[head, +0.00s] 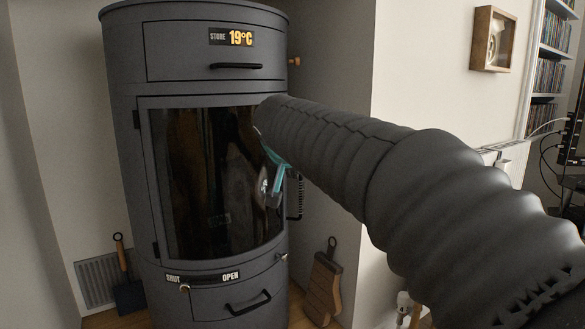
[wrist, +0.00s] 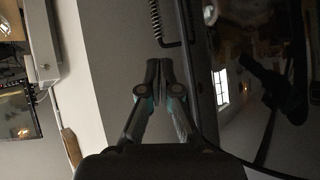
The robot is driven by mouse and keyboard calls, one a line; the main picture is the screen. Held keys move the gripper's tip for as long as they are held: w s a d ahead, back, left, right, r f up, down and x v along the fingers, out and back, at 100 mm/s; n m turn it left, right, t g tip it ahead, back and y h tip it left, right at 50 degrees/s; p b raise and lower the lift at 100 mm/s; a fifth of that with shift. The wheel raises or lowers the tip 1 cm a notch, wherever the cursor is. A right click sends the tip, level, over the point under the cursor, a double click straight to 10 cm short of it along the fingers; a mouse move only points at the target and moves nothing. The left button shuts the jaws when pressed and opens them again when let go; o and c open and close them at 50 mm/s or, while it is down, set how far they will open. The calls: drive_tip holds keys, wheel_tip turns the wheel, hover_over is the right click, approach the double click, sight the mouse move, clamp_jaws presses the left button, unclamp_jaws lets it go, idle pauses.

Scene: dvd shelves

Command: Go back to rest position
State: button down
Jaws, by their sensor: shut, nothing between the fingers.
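My gripper (head: 268,188) is in front of the right part of the stove's dark glass door, with its teal fingers partly hidden behind my own arm in the head view. In the wrist view my gripper (wrist: 158,66) has its fingertips together, with nothing between them. The dark grey round stove (head: 125,180) stands in the corner, and its glass door (head: 200,190) looks shut. The door's coiled handle (head: 299,197) is just right of the gripper. In the wrist view the coiled handle (wrist: 155,18) lies just beyond the fingertips; no grip on it shows.
The stove has an upper drawer handle (head: 237,66), a lower drawer handle (head: 248,303) and a SHUT/OPEN slider knob (head: 185,288). A small shovel (head: 128,295) leans at left, and a brown wooden-looking tool (head: 323,285) at right. A shelf (head: 548,85) stands far right.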

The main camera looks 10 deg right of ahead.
drive_tip(key=s+f+n+g+y+p, duration=0.15)
drive_tip(key=s+f+n+g, duration=0.35)
drive_tip(key=s+f, duration=0.75)
drive_tip(key=s+d+p, duration=0.2)
drive_tip(key=s+p, duration=0.2)
drive_tip(key=s, duration=0.6)
drive_tip(key=s+d+f+y+p, duration=0.1)
drive_tip(key=s+d+p, duration=0.2)
drive_tip(key=s, duration=0.7)
drive_tip(key=shift+s+d+f+p, duration=0.15)
drive_tip(key=shift+s+d+p, duration=0.15)
drive_tip(key=shift+p, duration=0.75)
